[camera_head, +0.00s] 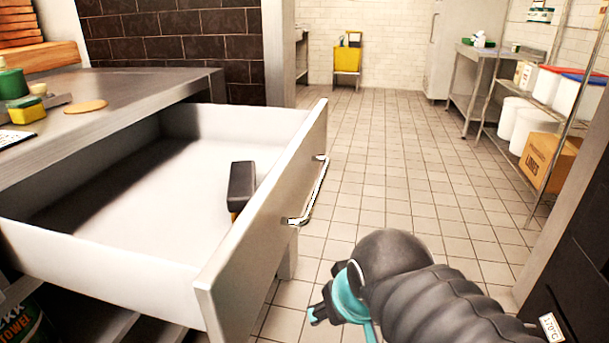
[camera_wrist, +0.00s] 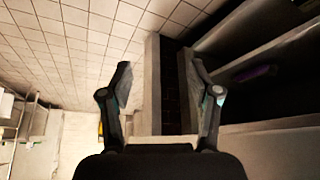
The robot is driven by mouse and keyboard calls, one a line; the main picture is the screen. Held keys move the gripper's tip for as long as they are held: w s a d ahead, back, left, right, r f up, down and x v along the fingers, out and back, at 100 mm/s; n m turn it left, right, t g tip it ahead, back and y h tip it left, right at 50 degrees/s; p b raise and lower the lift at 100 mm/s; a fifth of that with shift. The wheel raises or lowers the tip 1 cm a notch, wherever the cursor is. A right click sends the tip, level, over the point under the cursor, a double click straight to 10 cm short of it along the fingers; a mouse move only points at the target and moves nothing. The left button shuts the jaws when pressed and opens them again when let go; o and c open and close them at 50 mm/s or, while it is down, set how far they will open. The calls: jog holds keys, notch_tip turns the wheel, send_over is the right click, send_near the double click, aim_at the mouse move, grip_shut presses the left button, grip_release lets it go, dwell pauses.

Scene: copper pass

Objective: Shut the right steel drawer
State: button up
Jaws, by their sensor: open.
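The steel drawer (camera_head: 262,225) is pulled far out from under the steel counter in the head view. Its front panel faces right and carries a bar handle (camera_head: 310,192). A dark block-shaped item (camera_head: 241,187) with a tan lower part lies inside, near the front. My gripper (camera_head: 322,292) is in front of the drawer, low and to the right of the handle, apart from it. In the wrist view my gripper (camera_wrist: 159,84) has its two fingers spread with nothing held between them. I cannot clearly make out the handle in the wrist view.
The counter (camera_head: 130,100) holds a green container, a yellow sponge and a round tan disc. The tiled floor (camera_head: 400,150) beyond the drawer is clear. A rack with white bins and a cardboard box (camera_head: 550,160) stands at the right. A shelf (camera_wrist: 265,50) shows in the wrist view.

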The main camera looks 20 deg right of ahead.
jog(key=shift+d+f, duration=0.15)
jog(key=shift+d, duration=0.25)
jog(key=c, duration=0.4)
jog(key=d+f, duration=0.1)
jog(key=w+d+f+m+g, duration=0.1)
jog(key=shift+w+d+f+m+h, duration=0.1)
jog(key=shift+d+f+m+h, duration=0.1)
jog(key=shift+d+m+h, duration=0.1)
grip_shut()
jog(key=w+d+f+m+y, duration=0.2)
jog(key=w+d+m+y, duration=0.65)
jog(key=w+d, duration=0.9)
jog(key=w+d+r+t+y+b, duration=0.1)
jog(key=w+d+r+t+y, duration=0.25)
jog(key=w+r, duration=0.35)
jog(key=n+t+y, duration=0.1)
jog(key=n+y, duration=0.3)
send_near(319, 143)
jog(key=x, duration=0.7)
jog(key=shift+w+f, duration=0.1)
jog(key=shift+w, duration=0.05)
